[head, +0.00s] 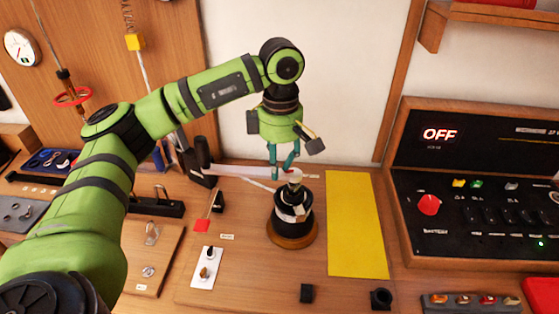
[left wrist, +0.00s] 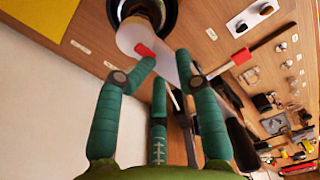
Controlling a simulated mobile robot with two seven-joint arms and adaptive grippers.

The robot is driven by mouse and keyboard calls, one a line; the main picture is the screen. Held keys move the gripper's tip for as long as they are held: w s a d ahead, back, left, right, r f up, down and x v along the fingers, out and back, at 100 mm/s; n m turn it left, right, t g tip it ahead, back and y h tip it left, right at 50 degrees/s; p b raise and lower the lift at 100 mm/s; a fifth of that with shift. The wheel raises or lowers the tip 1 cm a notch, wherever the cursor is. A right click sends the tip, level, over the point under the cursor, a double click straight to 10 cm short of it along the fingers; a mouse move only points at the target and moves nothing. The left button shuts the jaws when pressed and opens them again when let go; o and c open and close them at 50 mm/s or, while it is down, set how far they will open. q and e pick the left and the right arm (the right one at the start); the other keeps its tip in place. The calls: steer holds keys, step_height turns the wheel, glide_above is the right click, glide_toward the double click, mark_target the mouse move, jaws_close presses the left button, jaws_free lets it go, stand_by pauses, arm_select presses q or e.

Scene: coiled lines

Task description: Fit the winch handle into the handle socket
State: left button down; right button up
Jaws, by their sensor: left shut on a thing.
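The winch handle (head: 240,170) is a pale metal arm with a dark grip at its left end. Its rounded head is at the top of the black winch drum (head: 292,222), on a round wooden base. My left gripper (head: 282,174) points down and is shut on the handle near its head. In the left wrist view, the gripper's teal fingers (left wrist: 163,66) flank the handle's pale arm (left wrist: 182,68), with a red piece on it. The handle socket is not clearly visible; the handle's head covers the drum's centre. I cannot tell whether the head is seated. My right gripper is not in view.
A yellow mat (head: 356,225) lies right of the winch, beside the black switch panel (head: 470,195). Small black blocks (head: 307,293) stand at the front.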

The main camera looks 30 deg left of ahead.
arm_select(q)
steer(key=shift+f+b, duration=0.7)
steer(key=shift+f, duration=0.25)
steer(key=c, duration=1)
jaws_free()
steer(key=shift+o, duration=0.4)
steer(key=o, duration=0.6)
step_height(320, 180, up, 5)
steer(key=p, duration=0.3)
steer(key=shift+r+p, duration=0.15)
steer(key=shift+p, duration=0.15)
